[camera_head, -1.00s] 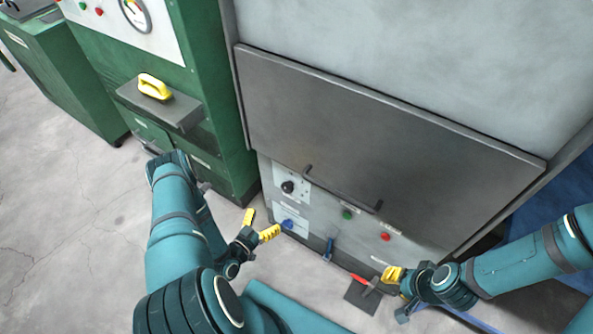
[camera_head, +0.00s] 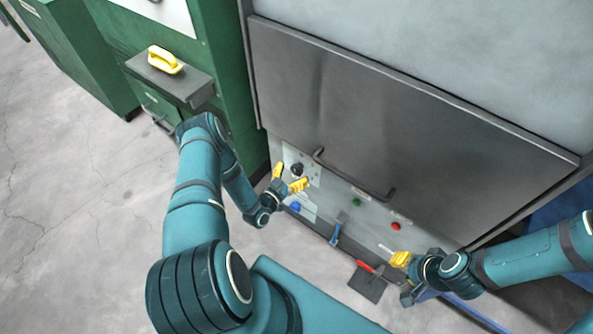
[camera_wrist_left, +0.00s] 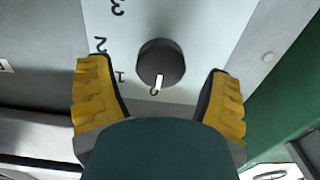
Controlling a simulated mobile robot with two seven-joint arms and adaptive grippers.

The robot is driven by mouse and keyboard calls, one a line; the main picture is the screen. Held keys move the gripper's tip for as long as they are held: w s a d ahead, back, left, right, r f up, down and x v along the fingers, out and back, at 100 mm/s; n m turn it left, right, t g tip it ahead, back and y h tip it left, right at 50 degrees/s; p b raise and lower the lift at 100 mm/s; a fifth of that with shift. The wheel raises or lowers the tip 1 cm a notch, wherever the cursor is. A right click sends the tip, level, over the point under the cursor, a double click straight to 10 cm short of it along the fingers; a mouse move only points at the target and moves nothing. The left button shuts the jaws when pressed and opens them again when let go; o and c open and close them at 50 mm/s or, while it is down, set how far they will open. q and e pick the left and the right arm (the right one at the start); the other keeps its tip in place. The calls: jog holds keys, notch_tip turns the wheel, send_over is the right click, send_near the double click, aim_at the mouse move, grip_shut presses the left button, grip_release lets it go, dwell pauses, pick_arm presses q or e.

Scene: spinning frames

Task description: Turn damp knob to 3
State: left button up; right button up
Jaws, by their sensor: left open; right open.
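The black knob (camera_head: 297,169) sits on a light plate on the lower front of the grey machine. In the left wrist view the knob (camera_wrist_left: 161,62) shows a white pointer mark aimed at 0, with 1, 2 and 3 printed around its left side. My left gripper (camera_head: 290,178) is open, its yellow fingers pointing at the plate. In the left wrist view the fingers (camera_wrist_left: 160,95) stand on either side below the knob, not closed on it. My right gripper (camera_head: 396,259) is at the lower right, in front of the machine; its gap is hard to make out.
A blue knob (camera_head: 295,207) sits below the black one. A dark handle bar (camera_head: 352,176), a green button (camera_head: 357,202) and a red button (camera_head: 395,226) are to the right. A blue-handled tool (camera_head: 338,228) and a dark dustpan-like piece (camera_head: 368,284) are lower down.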

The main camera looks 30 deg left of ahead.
pick_arm(q)
jog(key=shift+w, duration=0.95)
jog(key=c, duration=1.2)
